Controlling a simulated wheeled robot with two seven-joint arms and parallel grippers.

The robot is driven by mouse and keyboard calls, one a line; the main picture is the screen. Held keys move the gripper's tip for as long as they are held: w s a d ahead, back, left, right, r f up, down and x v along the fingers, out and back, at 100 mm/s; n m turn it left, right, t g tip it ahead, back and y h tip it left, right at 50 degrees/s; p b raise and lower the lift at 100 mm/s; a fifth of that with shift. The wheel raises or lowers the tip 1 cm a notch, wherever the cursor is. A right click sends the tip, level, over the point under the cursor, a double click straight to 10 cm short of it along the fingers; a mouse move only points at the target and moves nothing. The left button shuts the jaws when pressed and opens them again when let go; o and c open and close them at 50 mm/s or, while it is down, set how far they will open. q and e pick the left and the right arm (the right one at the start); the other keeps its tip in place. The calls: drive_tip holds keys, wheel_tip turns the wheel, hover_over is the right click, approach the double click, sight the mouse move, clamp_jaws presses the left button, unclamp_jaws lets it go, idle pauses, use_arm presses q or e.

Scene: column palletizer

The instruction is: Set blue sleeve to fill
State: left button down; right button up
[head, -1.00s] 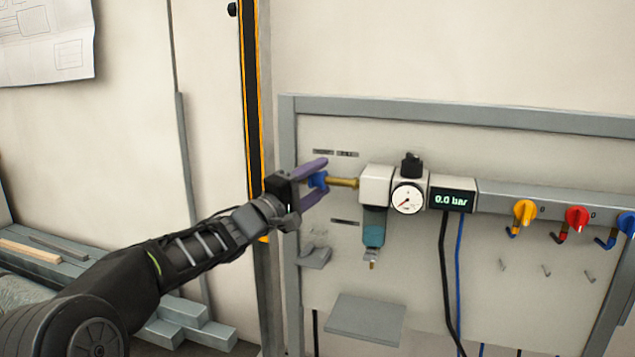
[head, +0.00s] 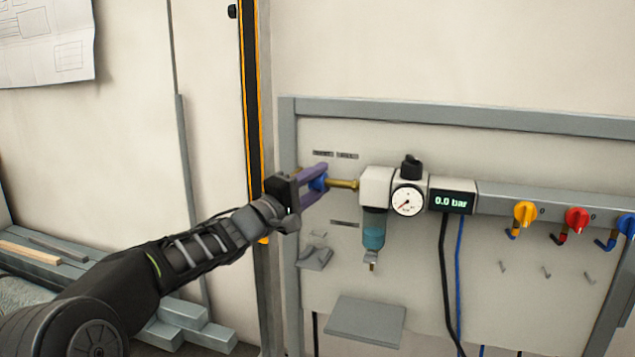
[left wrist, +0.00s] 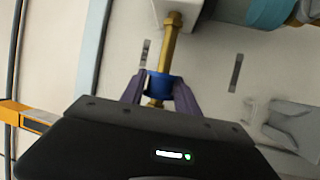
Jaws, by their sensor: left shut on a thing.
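The blue sleeve (head: 318,183) sits around the brass pipe (head: 343,184) at the left of the white air unit (head: 376,185). My left gripper (head: 313,184) has its purple fingers on either side of the sleeve and is shut on it. In the left wrist view the blue sleeve (left wrist: 160,86) shows between the two fingers, with the brass pipe (left wrist: 170,42) running beyond it to the unit. Small label plates (head: 335,154) sit above the sleeve, and another (head: 344,223) sits below. Their text is too small to read. My right gripper is not in view.
A round gauge (head: 408,199) and a display (head: 452,197) reading 0.0 bar are right of the unit. Yellow (head: 525,213), red (head: 577,219) and blue (head: 627,224) knobs follow. A grey shelf (head: 366,320) juts out below. A black and orange post (head: 251,100) stands left.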

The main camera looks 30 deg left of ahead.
sight(335, 185)
use_arm(q)
drive_tip(key=shift+d, duration=0.1)
drive_tip(key=d, duration=0.3)
drive_tip(key=shift+w+d+p, duration=0.25)
drive_tip(key=shift+d+p, duration=0.05)
drive_tip(key=shift+d, duration=0.3)
drive_tip(key=c, duration=1.1)
unclamp_jaws()
drive_tip(key=shift+d, duration=0.1)
drive_tip(key=shift+o, duration=0.2)
